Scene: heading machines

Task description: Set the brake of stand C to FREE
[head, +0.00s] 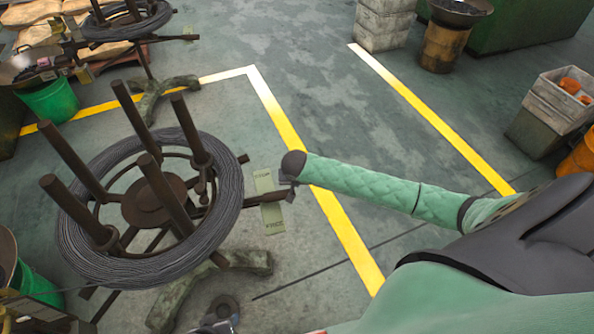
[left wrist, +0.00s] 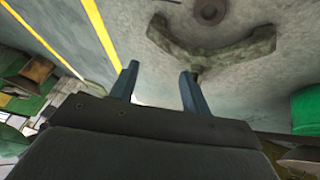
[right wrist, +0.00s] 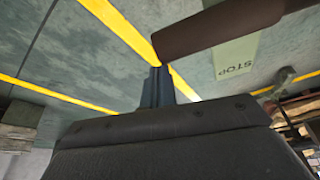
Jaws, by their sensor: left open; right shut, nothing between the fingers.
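A stand with a grey wire coil (head: 228,200) and upright brown posts fills the left of the head view. No letter C is readable on it. Its brown brake lever (head: 226,207) reaches right, across a pale green plate (head: 265,182) with a word at each end. The lever lies over the plate between them. In the right wrist view, STOP shows on the plate (right wrist: 236,60); the lever's end (right wrist: 190,36) is right by the fingertips. My right gripper (right wrist: 157,75) is shut and empty there; contact is unclear. My left gripper (left wrist: 158,82) is open near the stand's foot (left wrist: 225,52).
Another coil stand (head: 125,22) and a green bucket (head: 50,100) are at the upper left. Yellow floor lines (head: 330,205) run to the right of the stand. Crates (head: 550,105) and an orange bin (head: 578,158) stand at the right. The middle floor is clear.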

